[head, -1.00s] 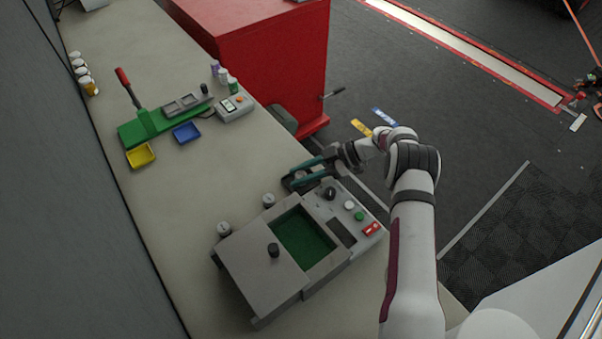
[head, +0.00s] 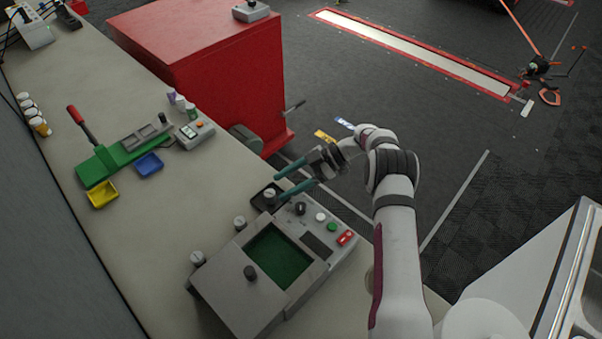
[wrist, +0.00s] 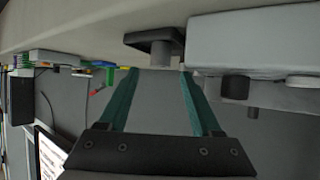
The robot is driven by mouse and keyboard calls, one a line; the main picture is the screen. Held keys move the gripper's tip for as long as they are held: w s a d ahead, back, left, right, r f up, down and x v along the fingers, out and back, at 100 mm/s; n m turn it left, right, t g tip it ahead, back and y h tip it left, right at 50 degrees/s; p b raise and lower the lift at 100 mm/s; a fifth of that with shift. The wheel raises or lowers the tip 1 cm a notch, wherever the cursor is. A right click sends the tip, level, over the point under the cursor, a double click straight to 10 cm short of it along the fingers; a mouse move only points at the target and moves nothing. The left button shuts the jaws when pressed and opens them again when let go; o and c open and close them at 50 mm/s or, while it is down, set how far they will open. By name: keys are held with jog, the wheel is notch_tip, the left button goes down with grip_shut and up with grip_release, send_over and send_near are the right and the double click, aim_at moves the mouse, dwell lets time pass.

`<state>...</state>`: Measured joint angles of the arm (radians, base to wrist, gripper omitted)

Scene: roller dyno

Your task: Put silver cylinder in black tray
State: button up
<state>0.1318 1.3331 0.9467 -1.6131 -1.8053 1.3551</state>
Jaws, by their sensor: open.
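The black tray (head: 260,203) sits on the bench at the far end of the grey machine. A silver cylinder (head: 270,194) stands upright inside it. In the wrist view, which is upside down, the tray (wrist: 145,41) and the cylinder (wrist: 169,62) show just beyond the fingertips. My gripper (head: 278,188) is open, with its two teal fingers apart and pointing at the tray from the right. The fingertips (wrist: 160,71) are near the cylinder and do not appear to grip it. Two similar silver cylinders (head: 240,223) (head: 198,258) stand along the machine's left side.
The grey machine (head: 230,295) with a green well, knob and buttons is close to my gripper. A green press (head: 125,155) with yellow (head: 103,194) and blue (head: 149,164) trays is farther along the bench. A red cabinet (head: 200,75) stands behind. Bench space left of the tray is clear.

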jog(key=v, duration=0.7)
jog(key=w+a+r+m+t, duration=0.1)
jog(key=w+r+m+t, duration=0.2)
jog(key=w+r+t, duration=0.55)
jog(key=w+a+r+m+t, duration=0.1)
jog(key=w+r+m+t, duration=0.35)
jog(key=r, duration=0.65)
jog(key=s+d+r+m+t+h, duration=0.1)
jog(key=d+r+m+t+h, duration=0.3)
jog(key=d+r+m+h, duration=0.6)
jog(key=s+d+f+m+g+h, duration=0.2)
jog(key=s+f+m+g, duration=0.1)
jog(key=s, duration=0.8)
jog(key=s+d+f+m+g+h, duration=0.2)
jog(key=s+d+f+m+g, duration=0.15)
jog(key=s, duration=0.75)
jog(key=s+a+f+g+y, duration=0.1)
jog(key=s+a+f+g, duration=0.1)
jog(key=s, duration=0.7)
jog(key=s+a+f+m+g+y, duration=0.1)
jog(key=s+a+f+g, duration=0.2)
jog(key=s+a, duration=0.2)
jog(key=s+a+f+m+g+y, duration=0.1)
jog(key=s+a+f+g+y, duration=0.1)
jog(key=s, duration=1)
jog(key=shift+s+a+f+g, duration=0.35)
jog(key=shift+a+f+g, duration=0.15)
jog(key=shift+a, duration=0.35)
